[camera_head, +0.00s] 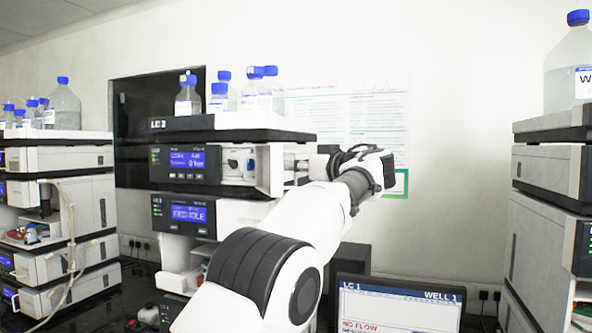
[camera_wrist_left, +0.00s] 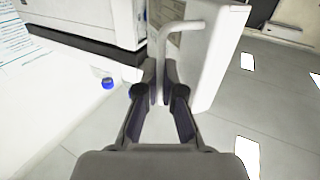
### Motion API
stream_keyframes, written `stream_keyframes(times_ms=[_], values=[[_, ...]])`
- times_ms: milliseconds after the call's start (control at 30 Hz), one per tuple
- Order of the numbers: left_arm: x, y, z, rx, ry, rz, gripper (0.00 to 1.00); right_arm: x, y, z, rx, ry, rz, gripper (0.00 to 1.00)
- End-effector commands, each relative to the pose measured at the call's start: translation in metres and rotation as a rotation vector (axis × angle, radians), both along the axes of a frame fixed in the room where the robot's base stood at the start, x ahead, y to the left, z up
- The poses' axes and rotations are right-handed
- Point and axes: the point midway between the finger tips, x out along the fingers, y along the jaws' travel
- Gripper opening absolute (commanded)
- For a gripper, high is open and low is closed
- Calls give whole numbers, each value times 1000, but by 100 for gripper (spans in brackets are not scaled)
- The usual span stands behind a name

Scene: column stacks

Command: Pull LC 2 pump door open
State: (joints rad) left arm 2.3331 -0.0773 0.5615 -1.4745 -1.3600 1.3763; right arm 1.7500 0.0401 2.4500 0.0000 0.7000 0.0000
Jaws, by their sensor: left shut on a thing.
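The LC 2 stack (camera_head: 230,122) stands in the middle of the head view. Its upper pump module has a lit blue screen (camera_head: 187,160), and its front bay beside the screen is uncovered, with dark round fittings showing. The white pump door (camera_head: 270,168) stands out from the module at the right of that bay; it also shows as a white panel in the left wrist view (camera_wrist_left: 212,55). My left gripper (camera_wrist_left: 162,85) is shut on the door's pale bar handle (camera_wrist_left: 162,55). In the head view its fingers are partly hidden by my wrist.
Clear bottles with blue caps (camera_head: 220,97) stand on top of the LC 2 stack. Another stack (camera_head: 60,200) is at the left and one (camera_head: 550,190) at the right. A monitor reading LC 1 (camera_head: 395,305) stands at the front, below my arm.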

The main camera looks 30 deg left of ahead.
Motion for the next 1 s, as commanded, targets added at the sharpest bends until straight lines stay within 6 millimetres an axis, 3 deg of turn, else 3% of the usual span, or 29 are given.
stream_keyframes(times_ms=[433,467,767,867,1000], values=[[0,0,-1,-1,2,0,0,0,0,-1,0,0,0,40],[0,0,-1,-1,2,0,16,0,0,-1,0,0,0,40],[0,0,-1,-2,2,0,17,0,0,-1,0,0,0,40],[-1,-6,-1,-1,1,-1,17,0,0,0,0,0,0,40],[-8,-32,0,1,2,-2,17,0,0,-1,0,0,0,40]])
